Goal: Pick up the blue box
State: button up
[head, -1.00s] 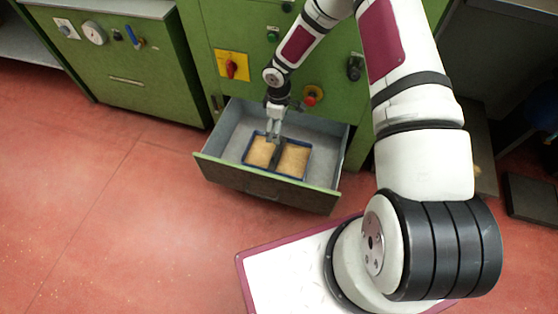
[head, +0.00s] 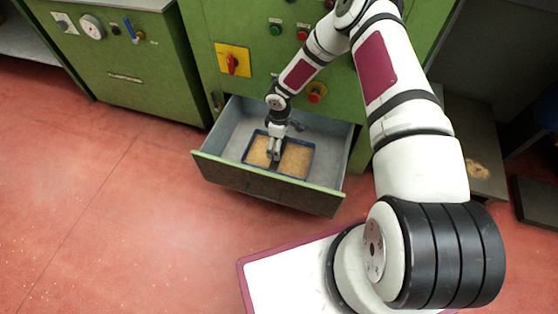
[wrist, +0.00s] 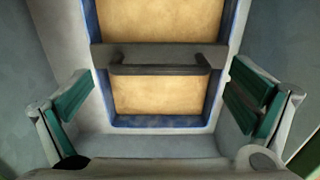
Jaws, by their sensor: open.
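The blue box (head: 311,157) lies in the open drawer of a green cabinet. It is a shallow blue-rimmed tray of tan contents, with a dark grey bar-like handle across its middle; its rim also shows in the wrist view (wrist: 160,121). My gripper (head: 273,158) points down over the box's middle. In the wrist view my gripper (wrist: 160,103) is open, its green-padded fingers spread wide on either side, with the handle (wrist: 160,69) seen between and beyond them. I see no contact with the handle; the exact height gap is hard to tell.
The grey drawer (head: 215,143) has walls around the box, with bare floor on its left and right. Knobs and buttons sit on the green cabinet front (head: 245,30) above. Red floor (head: 110,200) lies clear in front and to the left.

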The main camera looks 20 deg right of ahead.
notch_tip(320, 180, down, 3)
jog(key=shift+f+b, duration=0.1)
jog(key=shift+b, duration=0.45)
jog(key=c, duration=1.6)
